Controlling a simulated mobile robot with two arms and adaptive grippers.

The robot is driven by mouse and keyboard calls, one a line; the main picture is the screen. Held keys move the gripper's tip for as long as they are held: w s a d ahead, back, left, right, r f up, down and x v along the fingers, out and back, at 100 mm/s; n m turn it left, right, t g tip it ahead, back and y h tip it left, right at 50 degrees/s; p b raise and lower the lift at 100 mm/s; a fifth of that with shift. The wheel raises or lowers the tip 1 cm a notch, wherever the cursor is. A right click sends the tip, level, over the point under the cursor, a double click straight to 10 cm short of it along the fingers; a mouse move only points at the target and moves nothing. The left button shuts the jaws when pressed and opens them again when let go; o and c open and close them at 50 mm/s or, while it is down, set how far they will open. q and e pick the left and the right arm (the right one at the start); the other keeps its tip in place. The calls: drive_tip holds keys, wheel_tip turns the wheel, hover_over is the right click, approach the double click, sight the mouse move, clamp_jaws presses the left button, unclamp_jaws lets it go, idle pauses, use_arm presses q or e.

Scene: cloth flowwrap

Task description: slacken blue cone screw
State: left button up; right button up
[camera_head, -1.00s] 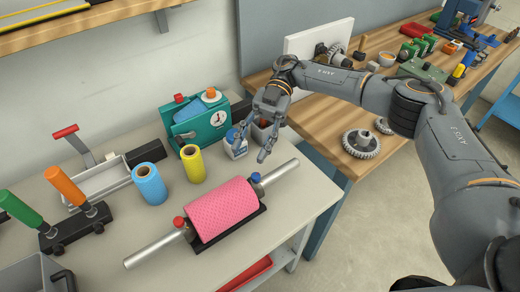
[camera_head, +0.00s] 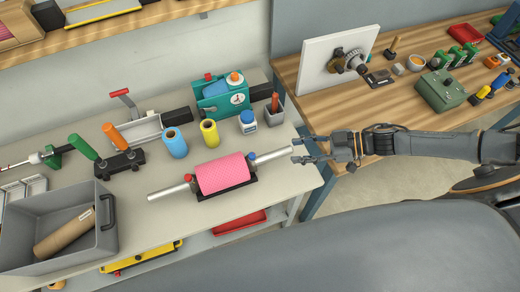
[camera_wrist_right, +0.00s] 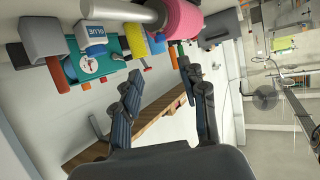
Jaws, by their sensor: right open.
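The blue cone screw (camera_head: 251,155) is a small blue knob at the right end of a pink roll (camera_head: 220,173). The roll sits on a silver shaft (camera_head: 272,156) in a dark cradle on the grey bench. A matching red knob (camera_head: 187,177) is at the roll's left end. My right gripper (camera_head: 297,151) is open and empty, just off the shaft's right end, with its fingers pointing left. In the right wrist view the open fingers (camera_wrist_right: 163,93) show below the pink roll (camera_wrist_right: 184,18) and shaft; I cannot make out the blue screw there. My left gripper is not in view.
Blue (camera_head: 174,143) and yellow (camera_head: 209,133) rolls, a white glue bottle (camera_head: 248,122), a grey cup (camera_head: 274,117) and a teal gauge box (camera_head: 222,97) stand behind the shaft. A grey crate (camera_head: 30,215) is at left. A wooden bench (camera_head: 325,100) lies at right.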

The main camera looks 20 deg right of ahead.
sight(253, 156)
drive_tip(key=p+x, duration=0.3)
drive_tip(key=x, duration=0.8)
drive_tip(key=shift+w+a+r, duration=0.1)
drive_tip(key=shift+a, duration=0.15)
drive_tip(key=shift+w+a+f, duration=0.25)
drive_tip(key=shift+a+f, duration=0.1)
drive_tip(key=shift+a, duration=0.2)
drive_tip(key=shift+c, duration=0.5)
clamp_jaws()
